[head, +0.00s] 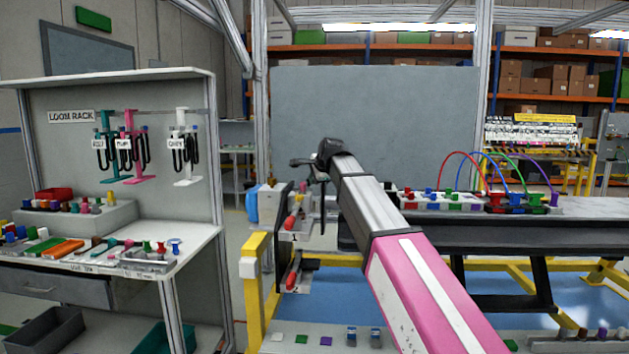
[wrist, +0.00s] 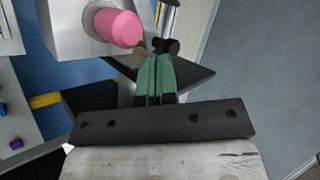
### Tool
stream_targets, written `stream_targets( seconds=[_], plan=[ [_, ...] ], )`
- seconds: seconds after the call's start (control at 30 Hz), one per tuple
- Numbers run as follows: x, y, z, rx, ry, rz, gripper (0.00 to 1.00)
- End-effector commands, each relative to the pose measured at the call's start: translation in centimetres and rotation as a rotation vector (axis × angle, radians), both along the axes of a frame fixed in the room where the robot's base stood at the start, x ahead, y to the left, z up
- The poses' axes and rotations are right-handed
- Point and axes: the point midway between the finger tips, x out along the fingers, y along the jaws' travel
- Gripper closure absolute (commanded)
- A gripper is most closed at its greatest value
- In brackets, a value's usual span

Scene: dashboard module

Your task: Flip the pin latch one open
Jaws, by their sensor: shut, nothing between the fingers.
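The pin latch marked 1 shows in the head view as a red handle (head: 291,222) on a pale bracket, at the left end of the dark bench. The handle leans. Whether the latch is open or closed I cannot tell. In the wrist view a pinkish-red rounded knob (wrist: 118,27) sticks out of a pale block at the upper left; it looks like a latch handle. My gripper (wrist: 155,62) has green fingers pressed together with nothing between them. The fingertips are to the right of the knob and below it in the picture, apart from it. In the head view my gripper (head: 298,162) is above the latch.
A second red handle (head: 292,272) sits lower on the same yellow frame. A dark upright post (head: 283,200) stands beside the latch. Coloured connectors and looped cables (head: 510,185) are on the bench to the right. A loom rack (head: 130,150) stands at the left.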

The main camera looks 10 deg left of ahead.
Motion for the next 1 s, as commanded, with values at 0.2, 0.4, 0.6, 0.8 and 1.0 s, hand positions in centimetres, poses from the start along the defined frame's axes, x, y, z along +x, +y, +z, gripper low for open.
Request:
stream_targets(
  seconds=[0.2,0.4,0.6,0.8,1.0],
  plan=[
    [-0.8,0.1,0.0,0.0,0.0,0.0,1.0],
    [-1.5,0.1,0.0,0.0,0.0,0.0,1.0],
    [-1.5,0.2,0.0,-0.001,0.0,-0.001,1.0],
    [-1.6,0.0,0.0,0.001,0.0,-0.001,1.0],
    [-2.5,-2.1,-0.1,0.0,-0.001,-0.002,1.0]
  ],
)
